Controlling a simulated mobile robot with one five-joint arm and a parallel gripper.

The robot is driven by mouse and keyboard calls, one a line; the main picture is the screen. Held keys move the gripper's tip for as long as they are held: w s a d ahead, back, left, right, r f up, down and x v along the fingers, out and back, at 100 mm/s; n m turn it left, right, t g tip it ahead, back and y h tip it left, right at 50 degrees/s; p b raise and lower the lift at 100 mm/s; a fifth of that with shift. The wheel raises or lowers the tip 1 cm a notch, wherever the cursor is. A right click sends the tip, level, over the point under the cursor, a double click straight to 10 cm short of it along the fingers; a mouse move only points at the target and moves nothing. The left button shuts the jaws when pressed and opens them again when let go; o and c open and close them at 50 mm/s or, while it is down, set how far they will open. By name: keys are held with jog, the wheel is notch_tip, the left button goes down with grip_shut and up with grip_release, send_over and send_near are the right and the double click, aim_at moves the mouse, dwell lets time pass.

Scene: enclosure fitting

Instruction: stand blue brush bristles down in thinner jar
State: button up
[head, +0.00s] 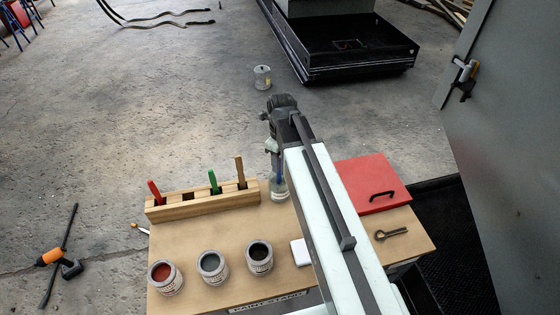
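The thinner jar (279,194) is a clear glass jar on the table, just right of the wooden rack. A narrow blue piece, apparently the blue brush (278,179), shows upright at the jar. Its bristles cannot be made out, nor how deep it sits. My gripper (273,160) points down directly above the jar at the end of my arm. Its fingers are small and dark here, so I cannot tell whether they are shut on the brush or open around it.
The wooden rack (205,207) holds red, green and brown handles and shows an empty slot. Three paint cans (165,277) stand in front. A white block (300,252), red box (371,183) and metal key-like tool (391,233) are nearby. A grey cabinet side rises at right.

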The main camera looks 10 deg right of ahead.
dwell(0.3)
notch_tip(320, 180, up, 8)
jog(key=p, duration=0.8)
jog(key=shift+f, duration=0.1)
jog(key=shift+d, duration=0.1)
dwell(0.3)
jog(key=shift+f+b, duration=0.3)
jog(key=shift+b, duration=0.05)
jog(key=s+n, duration=0.3)
jog(key=n, duration=1)
jog(key=s+f+n+b, duration=0.1)
jog(key=s+n, duration=0.3)
jog(key=n, duration=1)
jog(key=shift+s+a+f, duration=0.2)
jog(key=shift+s+a, duration=0.05)
